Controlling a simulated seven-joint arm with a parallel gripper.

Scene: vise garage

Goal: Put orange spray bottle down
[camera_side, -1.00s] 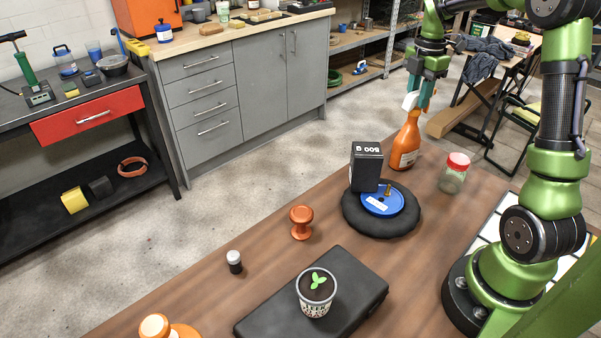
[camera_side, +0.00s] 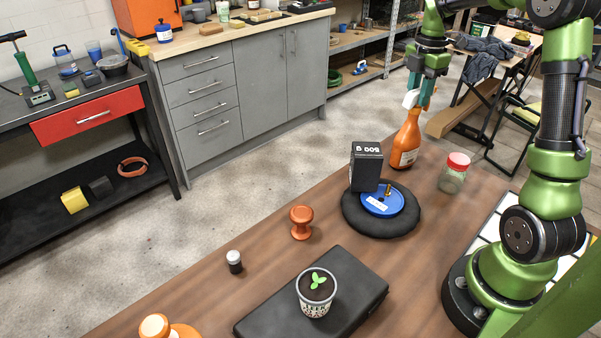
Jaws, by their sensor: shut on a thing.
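The orange spray bottle (camera_side: 406,145) with a white spray head is upright at the far end of the brown wooden table (camera_side: 215,290), behind the black box. My gripper (camera_side: 420,92) is above it, its teal fingers shut on the bottle's top. The bottle's base is at the tabletop; whether it bears fully on the wood cannot be told, as its lower left part is close behind the black box.
A black box (camera_side: 366,167) and a blue disc (camera_side: 383,202) sit on a round black pad (camera_side: 350,212). A red-lidded jar (camera_side: 454,173) stands right of the bottle. A potted plant (camera_side: 316,292) is on a black case (camera_side: 258,318). An orange knob (camera_side: 302,222) stands nearby.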

